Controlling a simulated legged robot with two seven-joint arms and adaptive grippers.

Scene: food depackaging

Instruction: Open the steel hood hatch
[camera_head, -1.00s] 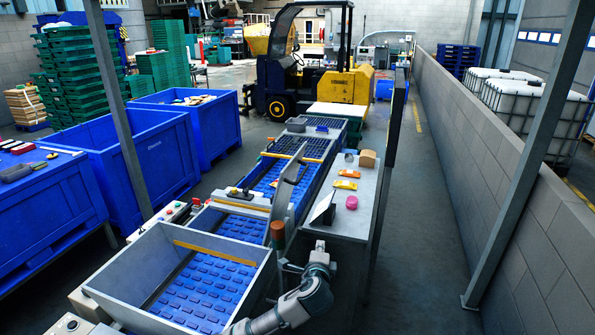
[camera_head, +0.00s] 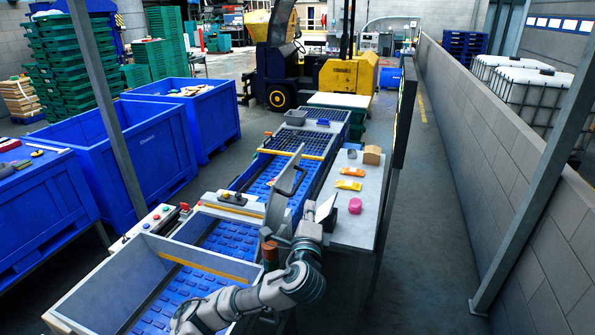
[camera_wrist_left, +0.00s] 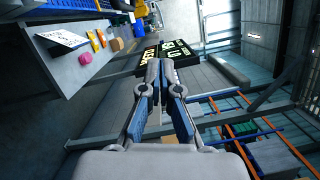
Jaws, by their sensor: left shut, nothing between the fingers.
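The steel hood hatch (camera_head: 279,199) is a grey metal panel with a dark handle bar. It stands steeply tilted over the middle of the conveyor line in the head view. My left gripper (camera_head: 284,243) is low at the panel's right side, close to its lower end. Whether it touches the panel cannot be told. In the left wrist view the left gripper (camera_wrist_left: 157,70) is shut, with nothing between its fingers. The hatch cannot be made out in that view. My right gripper is not in view.
An orange-brown post (camera_head: 268,252) stands close beside my left gripper. A side table (camera_head: 352,228) with a pink item (camera_head: 355,206) and packets lies to the right. The conveyor's open steel trough (camera_head: 100,292) is at front left. The aisle farther right is clear.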

